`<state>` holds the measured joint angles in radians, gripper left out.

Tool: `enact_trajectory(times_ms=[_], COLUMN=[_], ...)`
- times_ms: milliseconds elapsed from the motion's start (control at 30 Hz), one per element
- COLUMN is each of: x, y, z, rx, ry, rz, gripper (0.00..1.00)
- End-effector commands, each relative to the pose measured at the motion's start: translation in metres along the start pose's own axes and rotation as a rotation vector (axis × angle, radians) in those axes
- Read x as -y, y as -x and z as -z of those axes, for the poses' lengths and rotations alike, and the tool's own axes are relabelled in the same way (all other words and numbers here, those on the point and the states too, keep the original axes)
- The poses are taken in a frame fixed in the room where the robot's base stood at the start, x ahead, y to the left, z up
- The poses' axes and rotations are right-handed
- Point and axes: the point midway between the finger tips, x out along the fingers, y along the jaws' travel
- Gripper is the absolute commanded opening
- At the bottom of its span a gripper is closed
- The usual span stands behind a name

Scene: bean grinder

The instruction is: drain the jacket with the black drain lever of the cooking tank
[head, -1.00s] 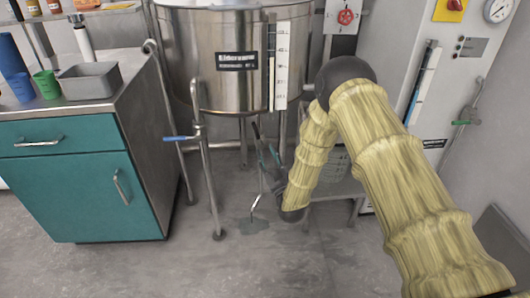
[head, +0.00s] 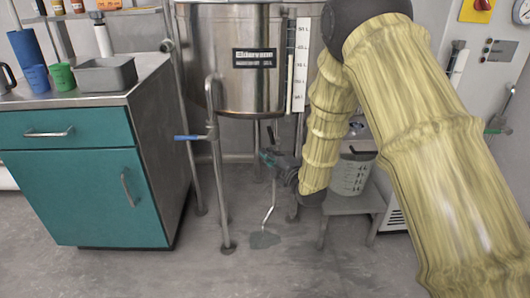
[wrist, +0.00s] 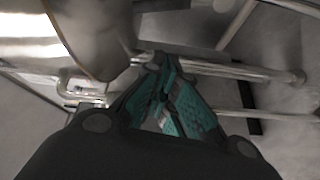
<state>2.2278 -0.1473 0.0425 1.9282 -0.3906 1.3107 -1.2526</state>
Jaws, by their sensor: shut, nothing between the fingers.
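The steel cooking tank (head: 225,60), with a dark label and a white level scale, stands on legs at the upper middle of the head view. Its rounded underside (wrist: 95,35) shows at the upper left of the wrist view. My gripper (head: 266,157) is below the tank among its legs, shut and empty. In the wrist view, the teal-padded fingers (wrist: 159,62) meet at their tips, with steel pipes behind them. A thin bent drain pipe (head: 268,212) hangs below the gripper.
A blue-handled valve (head: 190,137) sits on a standing pipe left of the gripper. A wet patch (head: 265,240) lies on the floor. A white bucket (head: 351,174) stands on a low stool (head: 362,199) at right. A teal cabinet (head: 85,195) stands at left.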

Motion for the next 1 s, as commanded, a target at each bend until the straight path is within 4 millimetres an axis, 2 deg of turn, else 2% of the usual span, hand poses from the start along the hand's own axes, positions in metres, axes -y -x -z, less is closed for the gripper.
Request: enact_trajectory(times_ms=[100, 200, 467, 667, 1000], x=[0.002, 0.0, -0.001, 0.004, 0.011], y=[0.006, 0.01, 0.008, -0.018, -0.074], z=[0.003, 0.005, 0.005, 0.004, 0.003], rx=[-0.006, -0.01, -0.014, -0.014, -0.014], ry=[0.18, 0.29, 0.377, 0.375, 0.372], rz=[0.056, 0.091, 0.118, 0.115, 0.115], gripper=[0.0, 0.0, 0.0, 0.0, 0.0])
